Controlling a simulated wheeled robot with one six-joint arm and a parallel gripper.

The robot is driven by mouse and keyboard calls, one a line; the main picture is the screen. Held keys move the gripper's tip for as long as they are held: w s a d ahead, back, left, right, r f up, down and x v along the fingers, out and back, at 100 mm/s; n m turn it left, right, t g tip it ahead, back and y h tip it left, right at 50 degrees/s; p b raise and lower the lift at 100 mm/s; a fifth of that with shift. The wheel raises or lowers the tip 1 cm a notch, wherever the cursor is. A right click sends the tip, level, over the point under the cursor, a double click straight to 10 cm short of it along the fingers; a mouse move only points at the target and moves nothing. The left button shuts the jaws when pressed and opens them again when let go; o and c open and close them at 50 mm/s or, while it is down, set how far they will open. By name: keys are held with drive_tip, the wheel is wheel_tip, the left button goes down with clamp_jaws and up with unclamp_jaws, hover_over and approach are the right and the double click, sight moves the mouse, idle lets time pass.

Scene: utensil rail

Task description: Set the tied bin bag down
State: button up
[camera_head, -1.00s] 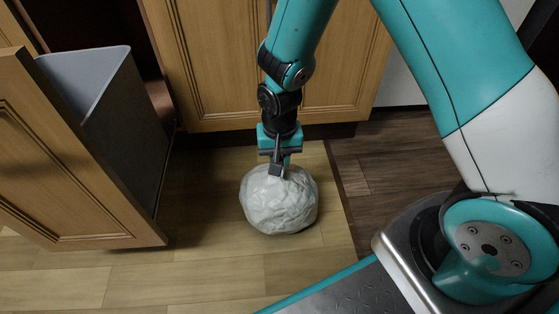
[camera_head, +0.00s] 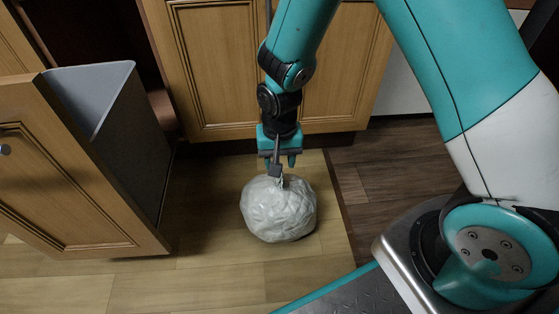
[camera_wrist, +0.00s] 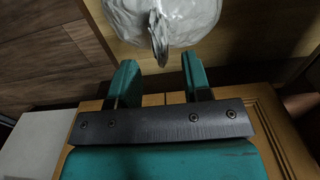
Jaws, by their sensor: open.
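The tied bin bag (camera_head: 278,212) is a pale grey-white, round, crumpled bundle resting on the light wood floor in front of the cabinet. My gripper (camera_head: 282,166) is just above its top, pointing down, with its fingers apart. In the wrist view the bag (camera_wrist: 170,18) lies past the fingertips, and its twisted neck (camera_wrist: 159,44) points toward the gap between the fingers of my gripper (camera_wrist: 157,70). The fingers are open and apart from the neck on both sides.
A pulled-out cabinet door (camera_head: 70,180) with a grey bin (camera_head: 130,135) behind it stands at the left. Closed wooden cabinet doors (camera_head: 215,60) are behind my gripper. Light floor (camera_head: 215,275) is clear around the bag; darker floor (camera_head: 390,165) lies right.

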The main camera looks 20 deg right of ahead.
drive_tip(key=s+a+r+n+y+p, duration=0.1)
drive_tip(key=s+a+r+n+p, duration=0.15)
drive_tip(key=r, duration=0.85)
drive_tip(key=s+a+r+n+y+p, duration=0.15)
drive_tip(key=s+r, duration=0.25)
drive_tip(key=r, duration=0.7)
drive_tip(key=s+r+n+y, duration=0.1)
drive_tip(key=s+r+n, duration=0.5)
drive_tip(key=s, duration=0.6)
wheel_tip(320, 180, up, 2)
drive_tip(key=shift+a+r+n+y+p, duration=0.25)
drive_tip(key=shift+n+y+p, duration=0.05)
drive_tip(key=shift+n+y, duration=0.1)
